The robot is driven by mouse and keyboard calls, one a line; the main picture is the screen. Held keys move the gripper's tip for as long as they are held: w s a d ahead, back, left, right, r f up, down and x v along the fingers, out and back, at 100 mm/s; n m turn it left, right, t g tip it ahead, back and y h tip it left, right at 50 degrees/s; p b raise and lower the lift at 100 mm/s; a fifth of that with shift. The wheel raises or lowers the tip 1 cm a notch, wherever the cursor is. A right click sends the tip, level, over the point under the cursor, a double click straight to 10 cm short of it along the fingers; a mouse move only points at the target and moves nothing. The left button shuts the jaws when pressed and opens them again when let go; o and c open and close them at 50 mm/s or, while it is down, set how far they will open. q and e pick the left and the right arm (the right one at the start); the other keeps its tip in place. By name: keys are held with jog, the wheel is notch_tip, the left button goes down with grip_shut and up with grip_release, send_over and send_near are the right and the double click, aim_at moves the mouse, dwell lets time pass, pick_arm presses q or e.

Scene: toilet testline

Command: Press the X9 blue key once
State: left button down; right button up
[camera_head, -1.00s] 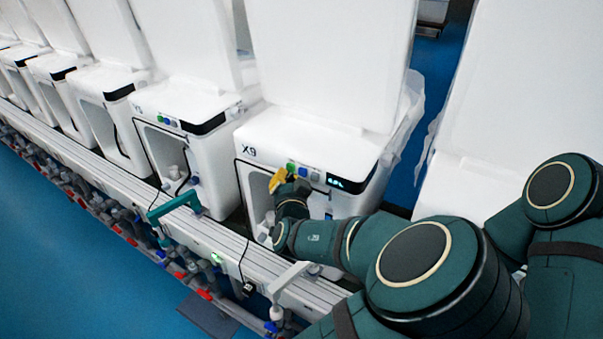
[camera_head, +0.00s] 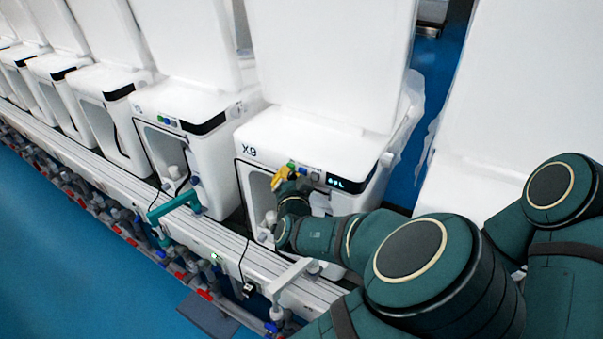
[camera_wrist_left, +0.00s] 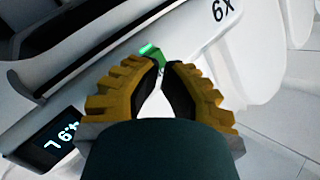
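The X9 unit (camera_head: 255,140) is a white toilet test unit with "X9" on its front corner. Its key row has a green key (camera_head: 291,164), with the small blue key (camera_head: 303,170) just right of it and partly crowded by my gripper. A lit display (camera_head: 336,182) is further right. My left gripper (camera_head: 284,174), with yellow fingers, is at the key row, by the green and blue keys. In the left wrist view its fingertips (camera_wrist_left: 168,64) come together beside the green key (camera_wrist_left: 151,50). The blue key is hidden there, and contact cannot be told. My right gripper is not in view.
A neighbouring white unit (camera_head: 190,110) with its own keys stands to the left, and more units continue the row. A pale rail (camera_head: 225,240) with pipes and a teal handle (camera_head: 172,206) runs in front. Blue floor (camera_head: 60,250) is clear at lower left.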

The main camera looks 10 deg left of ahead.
pick_arm(q)
jog(key=shift+w+d, duration=0.2)
jog(key=shift+w, duration=0.2)
dwell(0.8)
jog(key=shift+s+a, duration=0.1)
jog(key=shift+s, duration=0.05)
jog(key=shift+s+a, duration=0.25)
jog(key=shift+s, duration=0.4)
jog(key=shift+s+a, duration=0.3)
jog(key=shift+s, duration=0.5)
jog(key=shift+s+a, duration=0.35)
jog(key=shift+s, duration=0.4)
jog(key=shift+s+a, duration=0.3)
jog(key=shift+s, duration=0.5)
